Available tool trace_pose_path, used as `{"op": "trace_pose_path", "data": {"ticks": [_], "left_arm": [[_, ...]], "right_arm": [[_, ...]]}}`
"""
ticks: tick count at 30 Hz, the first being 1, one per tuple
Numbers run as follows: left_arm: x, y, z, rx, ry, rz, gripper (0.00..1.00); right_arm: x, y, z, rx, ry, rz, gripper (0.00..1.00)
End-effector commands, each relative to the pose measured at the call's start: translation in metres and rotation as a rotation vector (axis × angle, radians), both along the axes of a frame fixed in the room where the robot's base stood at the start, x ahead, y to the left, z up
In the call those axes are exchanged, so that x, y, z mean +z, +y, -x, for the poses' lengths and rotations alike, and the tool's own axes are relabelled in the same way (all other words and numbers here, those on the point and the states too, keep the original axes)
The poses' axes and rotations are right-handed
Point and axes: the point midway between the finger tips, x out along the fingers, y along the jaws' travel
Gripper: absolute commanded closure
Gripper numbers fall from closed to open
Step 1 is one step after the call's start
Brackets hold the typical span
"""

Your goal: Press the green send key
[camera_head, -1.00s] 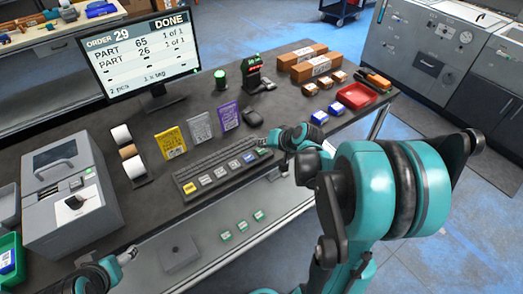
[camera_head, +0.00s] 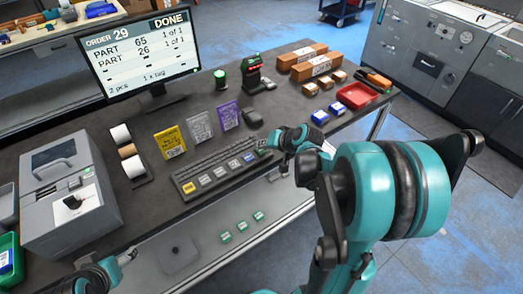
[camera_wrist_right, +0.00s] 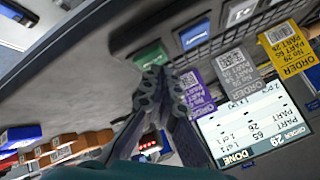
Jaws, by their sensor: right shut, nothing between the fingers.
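The green key (camera_head: 264,152) is at the right end of the dark keyboard (camera_head: 205,172), past a blue key. In the right wrist view the green key (camera_wrist_right: 151,55) shows just beyond my fingertips. My right gripper (camera_head: 272,146) is shut and empty, with its tips at the key's edge. It also shows in the right wrist view (camera_wrist_right: 156,74); I cannot tell whether the tips touch the key. My left gripper (camera_head: 127,256) is at the lower left, away from the keyboard, too small to judge. The monitor (camera_head: 140,55) reads ORDER 29, DONE.
Yellow, grey and purple cards (camera_head: 229,115) stand behind the keyboard. A dark mouse (camera_head: 252,117), a scanner (camera_head: 254,72), blue boxes (camera_head: 320,117) and a red tray (camera_head: 356,96) are to the right. A grey printer (camera_head: 70,200) is on the left.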

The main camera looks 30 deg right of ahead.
Motion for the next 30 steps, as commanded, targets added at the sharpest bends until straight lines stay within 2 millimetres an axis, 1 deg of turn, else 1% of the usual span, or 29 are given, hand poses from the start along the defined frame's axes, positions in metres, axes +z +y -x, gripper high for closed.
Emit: {"op": "trace_pose_path", "data": {"ticks": [30], "left_arm": [[-0.0075, 0.0000, 0.0000, 0.000, 0.000, 0.000, 0.32]], "right_arm": [[-0.0086, 0.0001, 0.0000, 0.000, 0.000, 0.000, 1.00]]}}
